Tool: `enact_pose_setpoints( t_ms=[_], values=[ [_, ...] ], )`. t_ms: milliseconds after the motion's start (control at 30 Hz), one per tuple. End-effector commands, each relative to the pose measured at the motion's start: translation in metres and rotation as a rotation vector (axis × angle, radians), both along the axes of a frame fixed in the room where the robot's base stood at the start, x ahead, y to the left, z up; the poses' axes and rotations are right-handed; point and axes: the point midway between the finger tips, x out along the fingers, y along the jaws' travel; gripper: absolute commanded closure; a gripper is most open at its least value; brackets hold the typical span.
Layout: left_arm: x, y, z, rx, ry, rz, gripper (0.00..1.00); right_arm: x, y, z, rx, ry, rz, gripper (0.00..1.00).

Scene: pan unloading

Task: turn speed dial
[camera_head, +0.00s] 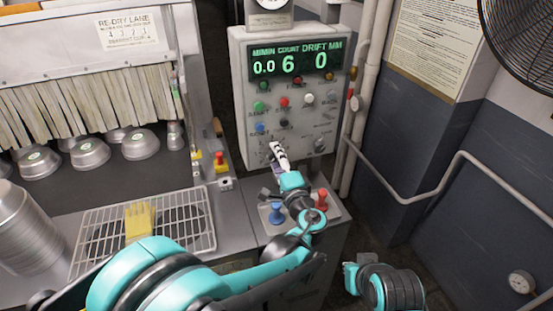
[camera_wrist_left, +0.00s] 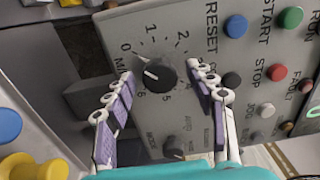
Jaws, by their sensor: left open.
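The speed dial (camera_wrist_left: 160,76) is a round black knob on the grey control panel, with numbers around it and a white mark on its left side in the left wrist view. My left gripper (camera_wrist_left: 160,72) is open, one fingertip on each side of the dial. Gaps show between fingers and knob; I cannot tell whether the tips are level with it. In the head view my left gripper (camera_head: 277,150) is in front of the panel's lower left and hides most of the dial. My right gripper is not in view.
The control panel (camera_head: 245,100) has several coloured buttons and a display reading 0.0, 6 and 0. A smaller mode knob (camera_wrist_left: 173,145) is near the dial. A wire rack (camera_head: 190,207) with a yellow object is left.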

Motion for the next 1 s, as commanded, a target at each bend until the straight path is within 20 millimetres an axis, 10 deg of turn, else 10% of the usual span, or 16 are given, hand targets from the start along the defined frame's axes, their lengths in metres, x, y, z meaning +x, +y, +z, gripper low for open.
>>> enact_pose_setpoints(
  t_ms=[500,1000],
  values=[
    [-0.067,-0.022,0.000,0.000,0.000,-0.001,0.45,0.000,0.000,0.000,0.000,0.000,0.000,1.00],
    [-0.069,-0.022,0.000,-0.001,0.001,0.001,0.45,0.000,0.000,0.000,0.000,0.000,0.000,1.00]
  ],
)
